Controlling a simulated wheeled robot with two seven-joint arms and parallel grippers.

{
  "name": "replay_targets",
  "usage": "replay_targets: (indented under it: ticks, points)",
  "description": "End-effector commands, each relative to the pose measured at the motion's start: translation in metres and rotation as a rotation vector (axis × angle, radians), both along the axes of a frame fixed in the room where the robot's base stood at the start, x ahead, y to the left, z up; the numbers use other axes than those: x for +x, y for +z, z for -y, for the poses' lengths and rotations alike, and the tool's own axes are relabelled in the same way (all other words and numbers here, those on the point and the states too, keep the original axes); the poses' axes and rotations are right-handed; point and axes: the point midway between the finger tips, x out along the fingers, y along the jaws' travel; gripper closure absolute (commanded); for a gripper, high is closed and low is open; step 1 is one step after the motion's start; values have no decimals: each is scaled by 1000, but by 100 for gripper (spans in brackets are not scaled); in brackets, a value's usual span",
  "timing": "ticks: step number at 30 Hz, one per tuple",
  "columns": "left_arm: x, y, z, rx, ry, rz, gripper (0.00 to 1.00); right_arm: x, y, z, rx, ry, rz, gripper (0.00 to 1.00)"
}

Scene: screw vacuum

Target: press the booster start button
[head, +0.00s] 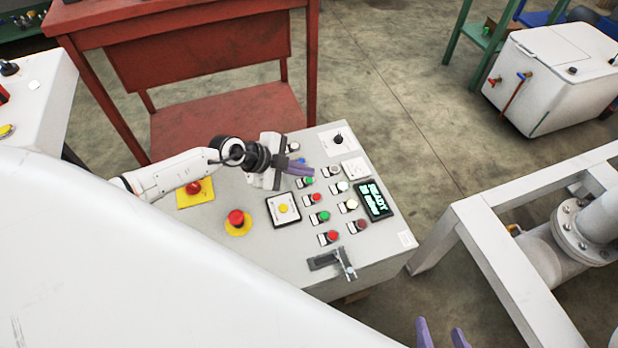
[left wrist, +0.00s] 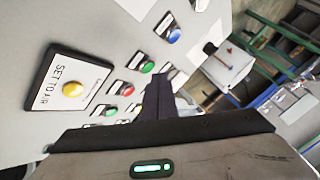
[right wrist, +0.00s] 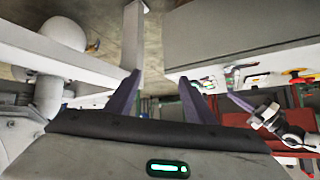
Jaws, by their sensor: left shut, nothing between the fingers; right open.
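The control panel (head: 270,255) carries rows of small green, red and white buttons; their labels are too small to read, so I cannot tell which is booster start. A green button (head: 309,181) is close to my left gripper (head: 308,170), which is shut and empty above the panel's far part. In the left wrist view, the shut fingers (left wrist: 158,95) overlap the button rows, beside a green button (left wrist: 148,67) and a red button (left wrist: 128,88); a blue button (left wrist: 174,36) is farther up. Contact cannot be told. My right gripper (head: 441,337) is open and empty, off the panel.
Two red mushroom buttons (head: 236,217) on yellow plates, a framed yellow button (head: 283,208), a lit display (head: 373,200) and a metal latch (head: 335,261) share the panel. A red table (head: 180,42) stands behind. A white pipe frame (head: 490,235) is at right.

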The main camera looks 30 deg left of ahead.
Motion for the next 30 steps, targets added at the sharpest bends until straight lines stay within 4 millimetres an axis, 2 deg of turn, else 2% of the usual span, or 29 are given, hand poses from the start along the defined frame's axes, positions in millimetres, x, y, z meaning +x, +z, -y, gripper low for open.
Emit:
replay_targets:
  ticks: [3, 6, 15, 30]
  points:
    - [0, 3, 0, 0, 0, 0, 100, -4, -13, 2, -27, 13, -23, 51]
    - [0, 20, 0, -1, 1, -1, 100, -7, -6, 5, -45, 20, -46, 51]
    - [0, 48, 0, -1, 1, 0, 100, -1, 21, 9, -74, 30, -42, 51]
    - [0, 50, 0, 0, 0, 0, 100, 0, 21, 8, -73, 26, -45, 51]
